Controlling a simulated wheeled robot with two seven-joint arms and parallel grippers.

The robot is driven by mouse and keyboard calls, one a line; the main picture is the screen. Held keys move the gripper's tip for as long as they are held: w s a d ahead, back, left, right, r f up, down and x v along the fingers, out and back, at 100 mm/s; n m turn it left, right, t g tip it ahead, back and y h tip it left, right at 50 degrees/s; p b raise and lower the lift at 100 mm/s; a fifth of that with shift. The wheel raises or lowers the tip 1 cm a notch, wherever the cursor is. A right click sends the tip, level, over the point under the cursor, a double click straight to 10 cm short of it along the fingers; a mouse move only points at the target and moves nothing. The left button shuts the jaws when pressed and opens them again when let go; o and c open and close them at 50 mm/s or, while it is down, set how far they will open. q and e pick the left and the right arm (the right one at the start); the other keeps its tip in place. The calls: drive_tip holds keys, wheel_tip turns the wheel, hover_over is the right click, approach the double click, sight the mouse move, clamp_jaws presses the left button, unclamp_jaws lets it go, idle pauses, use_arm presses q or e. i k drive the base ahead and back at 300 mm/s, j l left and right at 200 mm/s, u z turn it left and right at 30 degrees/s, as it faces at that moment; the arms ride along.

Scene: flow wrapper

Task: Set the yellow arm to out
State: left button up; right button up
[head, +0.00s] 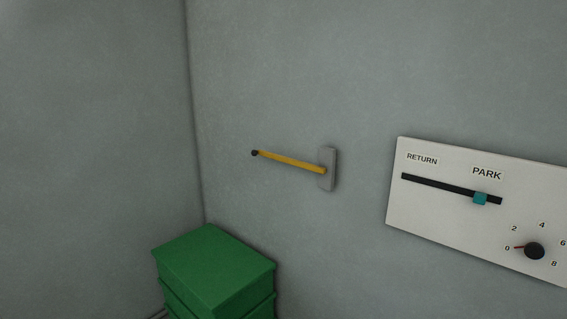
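The yellow arm (290,162) is a thin bar on the grey wall in the head view. Its right end meets a grey mounting plate (328,170), and its left end has a dark tip (255,153). It reaches left from the plate and slopes slightly upward towards the tip. No label for its positions shows near it. Neither of my grippers is in view.
A white panel (400,212) on the right has a teal slider (480,198) near the PARK end of its slot and a black knob (534,251) with its pointer near 0. Green stacked boxes (215,265) stand below the arm, by the wall corner.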

sight(296, 163)
drive_tip(key=i+j+z, duration=0.1)
drive_tip(key=z, duration=0.3)
drive_tip(key=i+j+z, duration=0.1)
drive_tip(key=z, duration=0.3)
drive_tip(key=i+j+z, duration=0.1)
drive_tip(key=j+z, duration=0.15)
drive_tip(key=z, duration=0.2)
